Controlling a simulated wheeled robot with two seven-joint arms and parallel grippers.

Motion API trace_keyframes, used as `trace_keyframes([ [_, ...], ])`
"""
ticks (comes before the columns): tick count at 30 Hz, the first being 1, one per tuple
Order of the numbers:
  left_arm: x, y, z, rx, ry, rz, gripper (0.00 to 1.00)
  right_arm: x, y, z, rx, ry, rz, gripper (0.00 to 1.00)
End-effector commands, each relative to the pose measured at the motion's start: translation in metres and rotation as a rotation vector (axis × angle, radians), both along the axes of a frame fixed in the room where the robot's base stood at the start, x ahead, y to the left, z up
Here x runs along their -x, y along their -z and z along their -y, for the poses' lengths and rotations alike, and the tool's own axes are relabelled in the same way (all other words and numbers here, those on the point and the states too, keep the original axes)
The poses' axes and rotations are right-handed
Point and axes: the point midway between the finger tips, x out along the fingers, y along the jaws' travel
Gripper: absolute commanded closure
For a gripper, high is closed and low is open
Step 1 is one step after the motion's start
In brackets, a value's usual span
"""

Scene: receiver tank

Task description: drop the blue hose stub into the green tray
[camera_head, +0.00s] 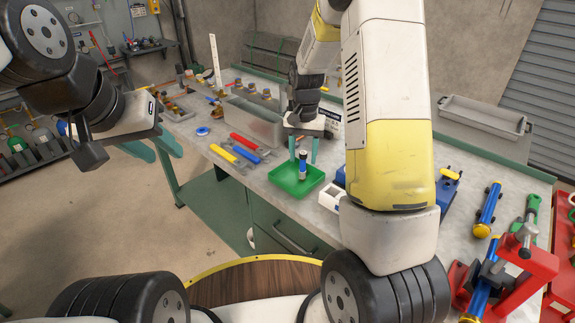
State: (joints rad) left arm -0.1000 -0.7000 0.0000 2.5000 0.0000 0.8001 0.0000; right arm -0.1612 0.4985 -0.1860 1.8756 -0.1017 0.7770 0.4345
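The green tray (284,181) lies on the grey workbench near its front edge. The blue hose stub (302,172), small with dark and pale bands, is upright within the tray's outline. I cannot tell whether it touches the tray floor. My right gripper (303,151) points down over the tray. Its two teal fingers stand apart, with a gap on both sides of the stub, whose top is at fingertip level. My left gripper (155,151) is open and empty, off the bench's left front edge, far from the tray.
Yellow, blue and red-handled tools (245,148) lie left of the tray. A clear-grey bin (252,124) stands behind it. Blue cylinders (488,205) and a red vise-like fixture (515,262) are at right. A grey metal tray (484,117) sits at the back right. My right arm hides the bench's middle.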

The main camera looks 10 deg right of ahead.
Motion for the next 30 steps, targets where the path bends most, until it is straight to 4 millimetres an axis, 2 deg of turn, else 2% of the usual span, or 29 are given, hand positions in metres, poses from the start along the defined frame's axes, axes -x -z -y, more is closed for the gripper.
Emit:
trace_keyframes([
  [4,0.000,0.000,0.000,0.000,0.000,0.000,0.64,0.000,-0.001,0.000,0.000,0.000,0.001,0.53],
  [7,0.000,0.000,0.000,0.000,0.000,0.000,0.64,-0.001,-0.010,0.000,0.000,0.000,0.002,0.53],
  [15,0.000,0.000,0.000,0.000,0.000,0.000,0.64,-0.001,-0.056,0.000,0.000,0.001,0.004,0.53],
  [19,0.000,0.000,0.000,0.000,0.000,0.000,0.64,-0.001,-0.071,0.000,0.000,0.001,0.002,0.53],
  [30,0.000,0.000,0.000,0.000,0.000,0.000,0.64,0.001,-0.080,0.000,-0.002,-0.002,0.004,0.53],
])
